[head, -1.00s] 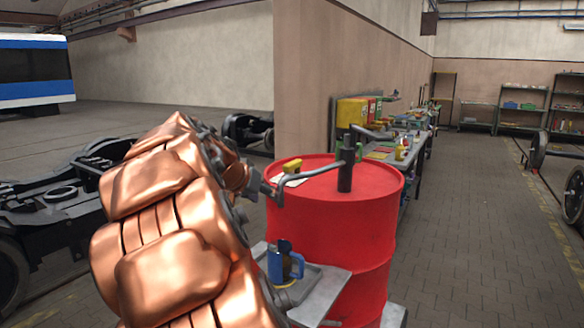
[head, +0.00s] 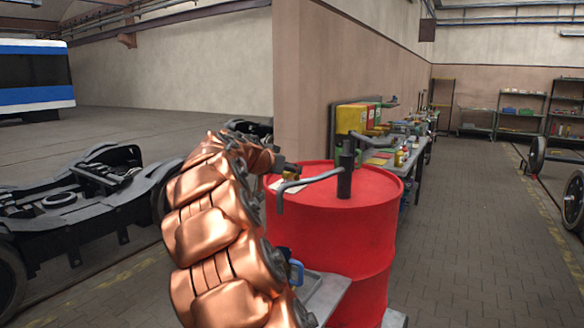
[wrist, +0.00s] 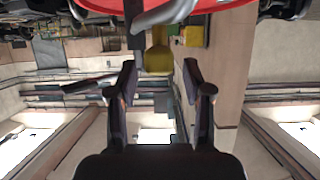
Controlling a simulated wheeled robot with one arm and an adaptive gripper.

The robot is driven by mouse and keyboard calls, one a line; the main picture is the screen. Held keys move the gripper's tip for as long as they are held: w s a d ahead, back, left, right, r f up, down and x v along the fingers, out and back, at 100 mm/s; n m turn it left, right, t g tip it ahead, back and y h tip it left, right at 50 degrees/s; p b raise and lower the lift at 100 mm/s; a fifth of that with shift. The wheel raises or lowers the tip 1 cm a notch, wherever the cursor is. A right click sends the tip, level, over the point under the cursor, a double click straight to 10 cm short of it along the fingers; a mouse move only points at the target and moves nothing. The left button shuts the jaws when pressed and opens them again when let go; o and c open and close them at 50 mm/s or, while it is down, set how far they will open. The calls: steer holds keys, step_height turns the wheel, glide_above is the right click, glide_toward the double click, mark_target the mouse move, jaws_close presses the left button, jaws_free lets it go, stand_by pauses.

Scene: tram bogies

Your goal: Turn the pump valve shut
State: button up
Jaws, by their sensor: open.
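The pump's dark upright body (head: 345,180) stands on the red drum (head: 335,240). Its grey spout (head: 318,180) runs left and bends down over the drum's rim. A grey crank (head: 376,141) reaches right from its top. The yellow valve handle shows only as a small patch (head: 290,176) beside my gripper (head: 284,166), which covers most of it in the head view. In the wrist view, which is upside down, a yellow piece that looks like the handle (wrist: 158,58) lies between my open fingers (wrist: 160,75), near the grey spout (wrist: 165,14). I cannot tell whether they touch it.
A blue mug (head: 296,271) on a grey tray (head: 328,296) stands before the drum, partly behind my copper-coloured arm. A cluttered workbench (head: 420,150) runs along the wall behind. Dark bogies (head: 100,195) stand at the left. The paved floor (head: 470,230) at the right is clear.

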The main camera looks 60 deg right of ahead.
steer(key=shift+x, duration=1.35)
jaws_close()
